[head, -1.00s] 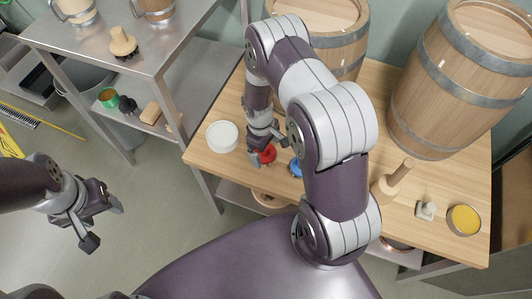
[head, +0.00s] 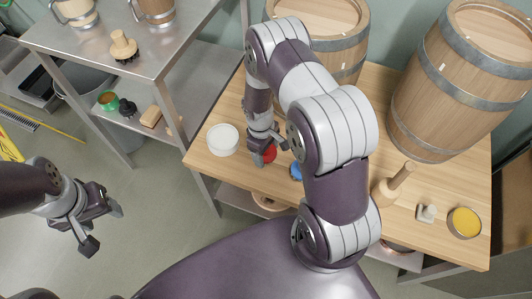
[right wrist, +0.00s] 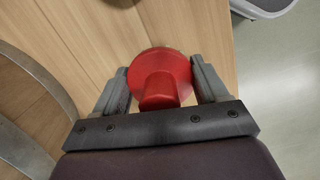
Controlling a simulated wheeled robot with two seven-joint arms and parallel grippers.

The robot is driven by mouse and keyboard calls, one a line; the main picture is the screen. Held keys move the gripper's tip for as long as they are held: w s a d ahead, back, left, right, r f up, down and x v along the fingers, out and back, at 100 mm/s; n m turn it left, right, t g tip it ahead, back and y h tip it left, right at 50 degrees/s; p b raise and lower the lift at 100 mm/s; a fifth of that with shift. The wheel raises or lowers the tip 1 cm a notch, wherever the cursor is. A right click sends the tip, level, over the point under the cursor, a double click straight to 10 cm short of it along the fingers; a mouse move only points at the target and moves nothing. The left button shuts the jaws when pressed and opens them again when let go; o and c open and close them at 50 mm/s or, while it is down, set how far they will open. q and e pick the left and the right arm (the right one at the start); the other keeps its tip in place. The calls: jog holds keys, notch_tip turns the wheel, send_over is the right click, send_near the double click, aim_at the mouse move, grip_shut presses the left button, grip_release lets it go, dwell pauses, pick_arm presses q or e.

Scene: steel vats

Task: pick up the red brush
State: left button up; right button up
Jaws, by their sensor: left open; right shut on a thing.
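The red brush (right wrist: 160,76) has a round red head and a red handle stub, and in the right wrist view it sits between my two right fingers. It also shows in the head view (head: 270,154), partly covered by my right gripper, over the wooden table (head: 225,172). My right gripper (head: 262,152) is shut on the red brush near the table's front left edge. I cannot tell whether the brush touches the table. My left gripper (head: 103,226) is open and empty over the floor at the left.
A white round container (head: 223,139) stands just left of the red brush, and a blue item (head: 296,171) lies to its right. Two barrels (head: 455,85) stand at the back. A wooden pestle-like tool (head: 393,186), a small stamp-like item (head: 426,213) and a yellow-filled tin (head: 464,222) are at the right.

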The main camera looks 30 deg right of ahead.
notch_tip(320, 180, up, 2)
jog(key=shift+r, duration=0.15)
jog(key=s+a+r, duration=0.2)
jog(key=s, duration=0.1)
jog(key=s+a+r+p, duration=0.1)
jog(key=s+a+r, duration=0.1)
jog(key=s, duration=0.1)
jog(key=s+a+r, duration=0.1)
jog(key=s+r, duration=0.1)
jog(key=s, duration=0.2)
jog(key=shift+s+a+r+p, duration=0.1)
jog(key=shift+a+r+p, duration=0.15)
jog(key=shift+a+p, duration=0.15)
